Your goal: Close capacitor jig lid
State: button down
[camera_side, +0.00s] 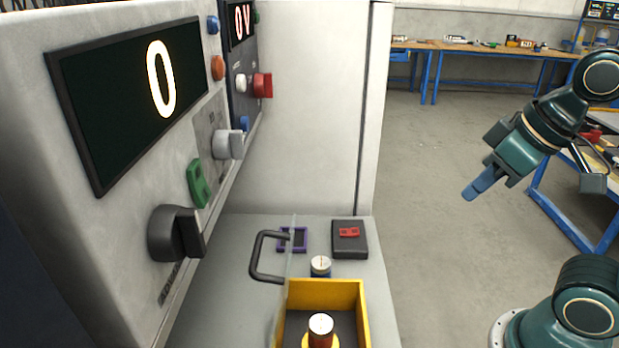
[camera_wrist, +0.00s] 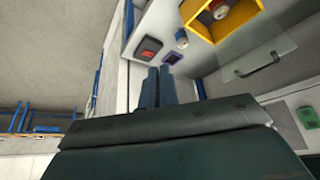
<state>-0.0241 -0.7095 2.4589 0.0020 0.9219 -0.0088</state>
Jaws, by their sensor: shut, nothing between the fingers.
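The yellow capacitor jig (camera_side: 363,310) sits open-topped on the grey bench top, and its yellow frame also shows in the wrist view (camera_wrist: 196,22). Its clear lid (camera_side: 290,262) stands raised, seen nearly edge-on at the jig's left side. The lid's dark handle (camera_side: 257,262) sticks out to the left, and it also shows in the wrist view (camera_wrist: 258,66). A red capacitor with a white top (camera_side: 320,328) stands in the jig. My gripper (camera_side: 471,194) is shut and empty, in the air well right of the jig. Its blue fingers also show in the wrist view (camera_wrist: 159,70).
Behind the jig are a white-topped blue part (camera_side: 320,265), a purple frame (camera_side: 300,238) and a dark box with a red switch (camera_side: 349,240). The panel with a black knob (camera_side: 176,233) rises at left. Open air lies between my gripper and the bench.

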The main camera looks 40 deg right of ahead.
jog(key=w+a+r+n+g, duration=0.3)
jog(key=w+a+r+n, duration=0.2)
jog(key=w+a, duration=0.55)
jog(key=w+a+f+n+g, duration=0.1)
jog(key=w+a, duration=0.2)
jog(key=a, duration=0.4)
jog(key=w+a+f+n+g, duration=0.1)
jog(key=w+a+n, duration=0.1)
jog(key=a, duration=0.5)
jog(key=shift+w+a+n+g, duration=0.15)
jog(key=shift+w+n+g, duration=0.15)
jog(key=shift+w, duration=0.6)
jog(key=shift+f, duration=0.2)
send_over(283, 275)
notch_tip(283, 275, down, 10)
jog(key=shift+w+a+r, duration=0.15)
jog(key=shift+w+a, duration=0.15)
jog(key=shift+s+d, duration=0.1)
jog(key=shift+s+d, duration=0.2)
